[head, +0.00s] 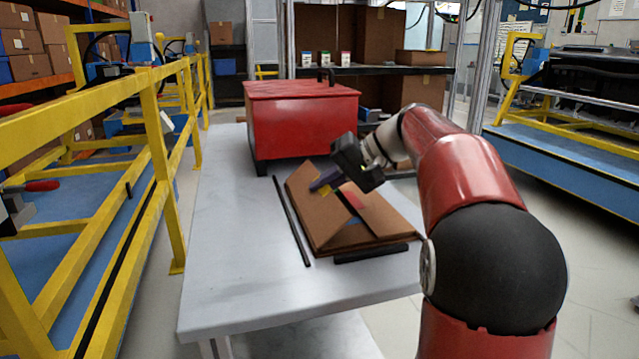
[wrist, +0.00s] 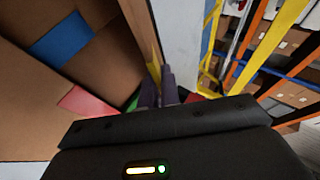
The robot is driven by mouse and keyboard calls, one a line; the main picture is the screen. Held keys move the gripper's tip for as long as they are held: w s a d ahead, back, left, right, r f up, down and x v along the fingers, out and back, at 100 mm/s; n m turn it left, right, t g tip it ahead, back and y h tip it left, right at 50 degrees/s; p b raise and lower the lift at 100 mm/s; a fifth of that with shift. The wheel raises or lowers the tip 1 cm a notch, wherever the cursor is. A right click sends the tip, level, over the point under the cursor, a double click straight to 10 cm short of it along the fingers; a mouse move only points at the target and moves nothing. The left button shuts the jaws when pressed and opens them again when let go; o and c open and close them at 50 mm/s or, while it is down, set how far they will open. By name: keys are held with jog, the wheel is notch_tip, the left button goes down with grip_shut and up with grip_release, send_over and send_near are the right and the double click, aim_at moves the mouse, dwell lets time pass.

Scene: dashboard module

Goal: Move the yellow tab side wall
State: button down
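A brown cardboard box (head: 375,228) with folding side walls lies on the table. Its left side wall (head: 303,208) is raised at a slant, with a yellow patch near my fingers. A yellow strip (wrist: 154,58) also runs along a wall edge in the wrist view. My gripper (head: 319,183) is at the top of this wall, its purple fingers pointing down-left. In the wrist view the fingers (wrist: 157,92) are close together by the wall edge. I see no clear sign of the wall pinched between them. A red tab (wrist: 85,101) and a blue tab (wrist: 61,40) show on other walls.
A red lidded box (head: 302,122) stands behind the cardboard on the grey table (head: 235,265). A long black strip (head: 291,220) lies left of the cardboard, a short black bar (head: 371,254) in front. The table's left and front are clear. Yellow railing (head: 165,150) runs along the left.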

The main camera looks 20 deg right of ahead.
jog(key=shift+d+f+y, duration=0.3)
jog(key=shift+f+y, duration=0.05)
jog(key=shift+y, duration=0.25)
jog(key=c, duration=1.6)
grip_release()
jog(key=shift+v, duration=3.85)
jog(key=shift+c, duration=0.6)
